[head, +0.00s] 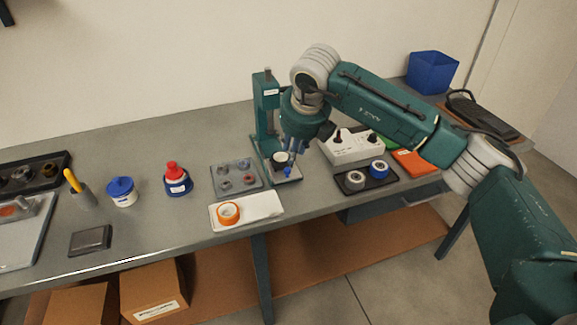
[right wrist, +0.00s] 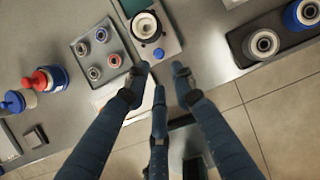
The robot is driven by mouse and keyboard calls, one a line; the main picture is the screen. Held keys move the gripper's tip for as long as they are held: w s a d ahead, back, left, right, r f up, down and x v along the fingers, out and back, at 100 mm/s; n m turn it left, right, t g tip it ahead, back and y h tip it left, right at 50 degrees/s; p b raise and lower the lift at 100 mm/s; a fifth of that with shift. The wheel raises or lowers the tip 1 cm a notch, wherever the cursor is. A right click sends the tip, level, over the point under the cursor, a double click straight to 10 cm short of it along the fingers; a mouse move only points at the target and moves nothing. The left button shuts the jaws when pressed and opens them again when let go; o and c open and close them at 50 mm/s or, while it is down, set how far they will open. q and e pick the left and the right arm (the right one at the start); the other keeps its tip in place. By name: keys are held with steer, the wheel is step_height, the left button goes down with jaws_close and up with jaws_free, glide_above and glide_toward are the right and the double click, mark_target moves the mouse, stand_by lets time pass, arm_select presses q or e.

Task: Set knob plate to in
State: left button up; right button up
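The green press stand (head: 266,112) stands on the bench with a light plate at its foot. A white ring-shaped part (head: 281,157) sits on this plate (right wrist: 170,42); the ring also shows in the right wrist view (right wrist: 145,25). A small blue knob (right wrist: 159,53) is at the plate's front edge. My right gripper (right wrist: 161,77) is open and empty, its three fingers spread just in front of the knob, apparently not touching it. In the head view the fingers partly cover the plate. I cannot tell how far in the plate sits. My left gripper is not in view.
A grey tray with several rings (head: 235,188) lies left of the press. A white mat (head: 262,208) with orange tape is in front. A dark tray (head: 355,187) with two rolls and a white box with black knobs (head: 345,150) are to the right.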

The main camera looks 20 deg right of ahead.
mark_target(288, 170)
steer(key=p+x, duration=0.2)
steer(key=x, duration=0.8)
steer(key=shift+a, duration=0.15)
steer(key=shift+s, duration=0.1)
jaws_close()
